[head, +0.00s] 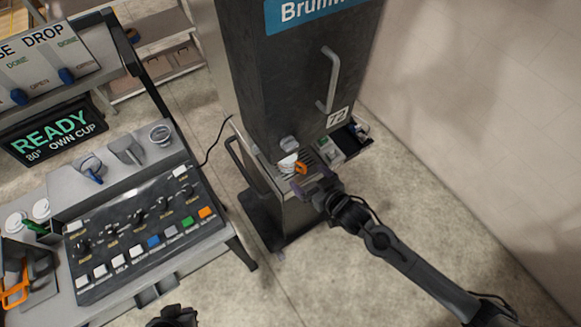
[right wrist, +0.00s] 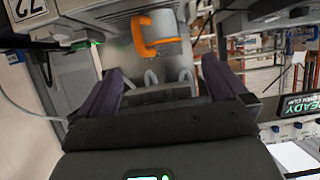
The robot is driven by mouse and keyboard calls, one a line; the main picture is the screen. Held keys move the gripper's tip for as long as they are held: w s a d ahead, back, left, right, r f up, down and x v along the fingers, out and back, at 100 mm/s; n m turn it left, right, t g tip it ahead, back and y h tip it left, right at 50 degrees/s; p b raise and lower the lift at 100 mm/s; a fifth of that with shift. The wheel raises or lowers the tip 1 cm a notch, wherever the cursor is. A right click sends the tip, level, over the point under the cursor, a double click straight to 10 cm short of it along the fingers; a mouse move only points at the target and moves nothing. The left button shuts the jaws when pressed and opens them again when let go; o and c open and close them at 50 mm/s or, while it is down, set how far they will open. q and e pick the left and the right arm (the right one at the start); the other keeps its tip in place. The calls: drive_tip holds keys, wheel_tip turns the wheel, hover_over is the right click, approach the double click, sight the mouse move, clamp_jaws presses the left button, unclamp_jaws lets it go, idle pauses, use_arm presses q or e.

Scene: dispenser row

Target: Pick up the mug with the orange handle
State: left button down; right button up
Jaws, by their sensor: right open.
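The mug with the orange handle (head: 287,162) stands on the tray of the tall dark dispenser, below its spout. Its body looks white and its orange handle (head: 301,168) faces my right gripper. My right gripper (head: 311,182) is open and empty, just in front of the mug. In the right wrist view the orange handle (right wrist: 142,38) shows beyond and above the two open fingers (right wrist: 160,85), apart from them.
The dispenser (head: 290,75) has a vertical handle (head: 328,80) and a small side shelf (head: 350,138) right of the mug. A control console (head: 145,235) with knobs and buttons stands left. Another orange-handled item (head: 15,290) is at far left. The floor at right is clear.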

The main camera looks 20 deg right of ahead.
sight(294, 162)
drive_tip(key=x, duration=0.2)
drive_tip(key=r+x, duration=0.1)
drive_tip(key=x, duration=0.2)
drive_tip(key=shift+w, duration=0.35)
drive_tip(key=shift+r+x, duration=0.2)
drive_tip(key=shift+x, duration=1.15)
drive_tip(key=shift+r+x, duration=0.15)
drive_tip(key=shift+x, duration=1.15)
drive_tip(key=shift+w+a+f, duration=0.25)
drive_tip(key=shift+w, duration=0.3)
drive_tip(key=c, duration=1)
drive_tip(key=shift+c, duration=0.6)
drive_tip(key=shift+r, duration=0.2)
